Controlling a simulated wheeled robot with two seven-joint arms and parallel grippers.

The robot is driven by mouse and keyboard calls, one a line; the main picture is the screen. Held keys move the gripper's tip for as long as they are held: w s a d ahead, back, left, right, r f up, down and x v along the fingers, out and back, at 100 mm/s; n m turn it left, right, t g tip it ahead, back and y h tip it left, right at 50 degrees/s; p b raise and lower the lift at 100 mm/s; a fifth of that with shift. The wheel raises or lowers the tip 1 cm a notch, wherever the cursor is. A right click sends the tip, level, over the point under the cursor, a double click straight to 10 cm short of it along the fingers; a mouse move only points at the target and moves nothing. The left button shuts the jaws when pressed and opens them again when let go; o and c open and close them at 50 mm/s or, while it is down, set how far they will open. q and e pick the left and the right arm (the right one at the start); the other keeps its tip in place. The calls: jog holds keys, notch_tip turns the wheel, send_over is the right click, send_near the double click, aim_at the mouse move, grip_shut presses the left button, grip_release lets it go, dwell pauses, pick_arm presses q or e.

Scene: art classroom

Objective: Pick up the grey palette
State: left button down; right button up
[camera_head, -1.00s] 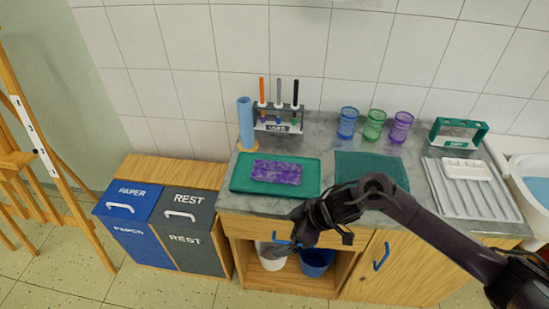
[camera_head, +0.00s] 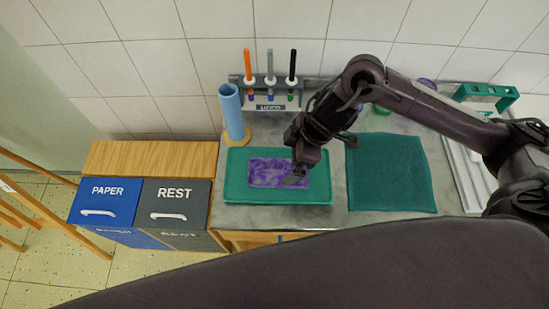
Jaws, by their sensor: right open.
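A flat rectangular piece covered in purple and lilac blotches (camera_head: 268,172) lies on a green tray (camera_head: 240,190) on the grey counter. It may be the palette; its base colour is hard to tell under the purple, and no plainly grey palette shows. My right gripper (camera_head: 297,179) is open and points down over the right end of the purple piece, hiding part of that end. I cannot tell whether its fingers touch it. My left gripper is not in view.
A blue paper roll (camera_head: 232,112) and a rack of brushes (camera_head: 272,98) stand behind the tray. A green cloth (camera_head: 388,175) lies to the right. My right arm partly hides the cups and white drainer (camera_head: 466,172). PAPER (camera_head: 103,205) and REST (camera_head: 172,208) bins stand left.

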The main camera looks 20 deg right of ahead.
aim_at(277, 174)
jog(key=f, duration=0.2)
jog(key=a+f, duration=0.1)
jog(key=shift+s, duration=0.25)
jog(key=x, duration=0.2)
jog(key=shift+w+d+f+p, duration=0.1)
jog(key=shift+w+f+p, duration=0.05)
jog(key=shift+f+p, duration=0.2)
jog(key=shift+w+f, duration=0.1)
jog(key=shift+f, duration=0.4)
jog(key=c, duration=0.6)
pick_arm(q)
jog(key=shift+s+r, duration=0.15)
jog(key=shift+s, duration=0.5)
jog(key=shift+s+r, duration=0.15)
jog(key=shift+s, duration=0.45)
pick_arm(e)
jog(key=c, duration=0.5)
